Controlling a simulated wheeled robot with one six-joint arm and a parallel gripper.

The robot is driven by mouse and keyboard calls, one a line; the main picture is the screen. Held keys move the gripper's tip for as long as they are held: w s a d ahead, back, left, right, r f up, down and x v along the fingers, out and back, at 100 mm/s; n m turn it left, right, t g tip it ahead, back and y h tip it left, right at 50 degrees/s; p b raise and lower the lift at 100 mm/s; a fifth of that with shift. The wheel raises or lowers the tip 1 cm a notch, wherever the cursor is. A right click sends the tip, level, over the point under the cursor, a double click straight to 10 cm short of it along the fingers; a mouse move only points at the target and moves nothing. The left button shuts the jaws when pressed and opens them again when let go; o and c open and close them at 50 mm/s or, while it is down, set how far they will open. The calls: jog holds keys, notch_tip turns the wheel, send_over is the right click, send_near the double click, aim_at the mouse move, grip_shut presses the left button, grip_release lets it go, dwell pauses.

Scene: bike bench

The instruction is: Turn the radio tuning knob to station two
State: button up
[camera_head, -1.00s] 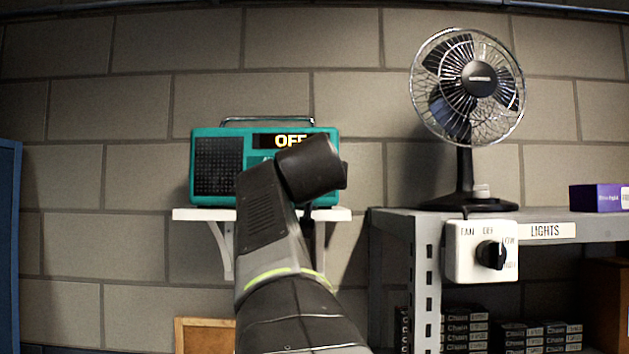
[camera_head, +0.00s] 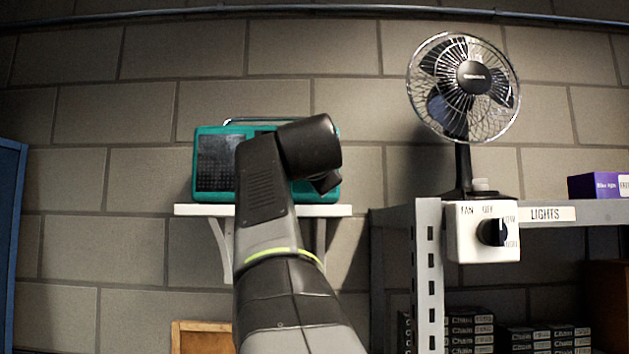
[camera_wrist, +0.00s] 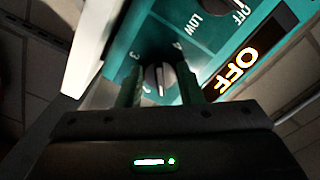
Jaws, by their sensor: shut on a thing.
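The teal radio (camera_head: 215,165) sits on a small white wall shelf in the head view, its right part mostly covered by my arm. In the wrist view the radio's front (camera_wrist: 210,40) fills the top, with a lit display (camera_wrist: 237,72) reading OFF. In the head view the fingers are hidden behind my arm.
A second knob (camera_wrist: 222,6), marked OFF and LOW, is close by on the radio. The white shelf (camera_head: 190,210) lies below the radio. To the right, a fan (camera_head: 463,90) stands on a metal rack (camera_head: 428,300) with a white switch box (camera_head: 465,245).

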jog(key=m+b, duration=0.1)
jog(key=m, duration=0.4)
jog(key=shift+m+b, duration=0.3)
jog(key=shift+b, duration=0.05)
jog(key=shift+r, duration=0.1)
dwell(0.4)
jog(key=o, duration=1)
jog(key=shift+w, duration=0.1)
jog(key=shift+c, duration=0.2)
jog(key=s+b, duration=0.3)
jog(key=s, duration=1.1)
